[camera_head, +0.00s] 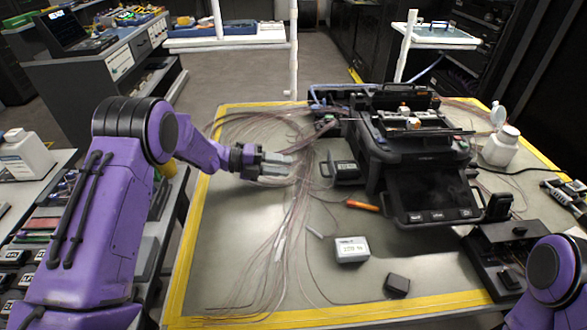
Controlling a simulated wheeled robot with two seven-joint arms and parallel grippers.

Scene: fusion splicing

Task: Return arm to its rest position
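My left arm, purple and black, comes in from the left and reaches over the table's left part. My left gripper (283,164) is above the bundle of thin fibers (285,205). Its grey fingers point right and look close together, but I cannot make out whether there is a gap or a fiber between them. Of my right arm only a purple and black part shows at the bottom right corner; the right gripper is out of view. The black fusion splicer (425,150) stands on the table right of the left gripper, with its screen facing the front.
The grey table (220,270) has a yellow edge. A small black box (345,171), an orange tool (362,206), a white box (351,249) and a black block (397,284) lie on it. A white bottle (501,147) and a black device (505,250) are at the right.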

